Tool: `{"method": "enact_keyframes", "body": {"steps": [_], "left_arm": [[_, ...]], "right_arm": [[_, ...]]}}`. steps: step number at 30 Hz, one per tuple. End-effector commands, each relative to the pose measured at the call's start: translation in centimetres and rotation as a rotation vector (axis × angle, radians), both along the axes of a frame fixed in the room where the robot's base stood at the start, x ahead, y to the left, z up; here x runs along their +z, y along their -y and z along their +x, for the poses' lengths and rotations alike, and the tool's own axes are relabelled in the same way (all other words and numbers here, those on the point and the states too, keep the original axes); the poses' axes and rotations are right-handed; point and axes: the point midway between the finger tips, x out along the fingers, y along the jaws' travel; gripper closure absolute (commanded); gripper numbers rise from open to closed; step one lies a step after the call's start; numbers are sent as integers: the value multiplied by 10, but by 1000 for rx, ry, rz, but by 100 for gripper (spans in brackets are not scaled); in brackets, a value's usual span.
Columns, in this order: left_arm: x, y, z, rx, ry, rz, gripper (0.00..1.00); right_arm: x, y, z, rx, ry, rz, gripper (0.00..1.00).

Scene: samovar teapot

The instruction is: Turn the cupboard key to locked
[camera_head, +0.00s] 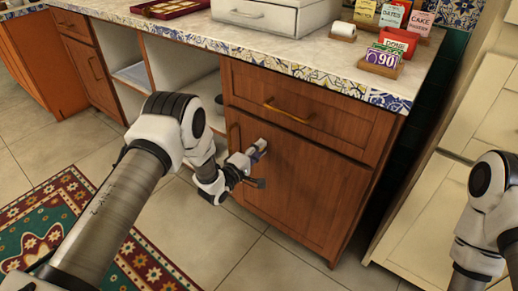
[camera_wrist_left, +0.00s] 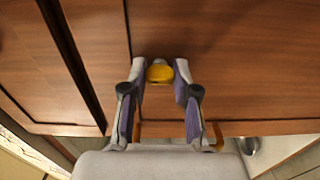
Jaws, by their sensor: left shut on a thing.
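The wooden cupboard door (camera_head: 315,195) is closed, below a drawer on the right of the counter. My left gripper (camera_head: 258,152) is at the door's upper left part, pointing at its face. In the left wrist view, the yellow key (camera_wrist_left: 160,73) sits between the two fingertips of my left gripper (camera_wrist_left: 160,78), in front of a pale round lock piece (camera_wrist_left: 159,61). The gripper is shut on the key. In the head view the fingers hide most of the key. I cannot tell which way the lock is set. My right gripper is out of view.
A drawer with a brass handle (camera_head: 287,113) is above the door. The tiled counter edge (camera_head: 300,70) overhangs it. Open shelves (camera_head: 190,70) lie to the left. Cream drawers (camera_head: 440,200) stand at right. A patterned rug (camera_head: 75,225) lies on the floor.

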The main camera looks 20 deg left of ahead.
Motion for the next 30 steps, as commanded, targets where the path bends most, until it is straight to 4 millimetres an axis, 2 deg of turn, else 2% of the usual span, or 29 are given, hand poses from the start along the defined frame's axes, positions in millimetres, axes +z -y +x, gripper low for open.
{"method": "enact_keyframes", "body": {"steps": [18,19,20,21,30], "left_arm": [[1,-1,1,2,-14,-43,100],[1,-1,1,2,-14,-43,60],[1,-1,1,2,-14,-43,49],[1,0,1,1,-14,-43,45],[0,-1,-1,1,-15,-42,45]], "right_arm": [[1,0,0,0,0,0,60],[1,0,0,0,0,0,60],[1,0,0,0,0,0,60],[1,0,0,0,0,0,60],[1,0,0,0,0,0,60]]}}
